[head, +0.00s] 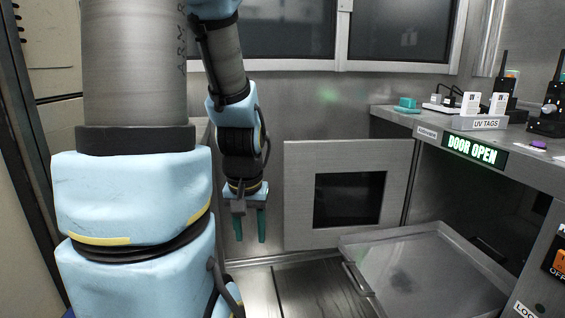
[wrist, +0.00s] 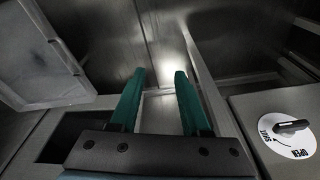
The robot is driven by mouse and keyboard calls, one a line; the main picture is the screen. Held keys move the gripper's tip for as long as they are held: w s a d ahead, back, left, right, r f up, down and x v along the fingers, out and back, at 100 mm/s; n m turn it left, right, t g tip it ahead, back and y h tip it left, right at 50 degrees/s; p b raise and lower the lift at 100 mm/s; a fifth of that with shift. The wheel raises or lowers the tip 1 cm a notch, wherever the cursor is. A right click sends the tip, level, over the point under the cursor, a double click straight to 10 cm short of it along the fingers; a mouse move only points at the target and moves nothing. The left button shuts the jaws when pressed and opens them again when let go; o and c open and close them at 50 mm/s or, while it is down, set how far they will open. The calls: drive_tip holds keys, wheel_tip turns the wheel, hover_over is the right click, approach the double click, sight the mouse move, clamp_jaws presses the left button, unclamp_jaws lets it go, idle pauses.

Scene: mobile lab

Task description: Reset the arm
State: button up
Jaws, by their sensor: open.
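My gripper (head: 250,225) hangs from my arm, pointing down, left of the open square door in the head view. Its two teal fingers are apart with nothing between them. In the wrist view my gripper (wrist: 160,80) also shows open and empty, with bare metal surfaces beyond the fingertips. My upper arm fills the left of the head view and hides what lies behind it.
A metal door with a dark window (head: 350,200) stands open. A metal tray (head: 440,265) with a handle lies at lower right. The counter (head: 400,115) bears a UV TAGS holder (head: 480,122) and radios (head: 548,115). A dial marked OPEN and SHUT (wrist: 286,150) shows in the wrist view.

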wheel_tip(320, 180, up, 30)
drive_tip(key=s+p, duration=0.1)
drive_tip(key=p, duration=2.8)
drive_tip(key=shift+s+d, duration=0.15)
drive_tip(key=shift+s, duration=0.2)
drive_tip(key=shift+d+f, duration=0.1)
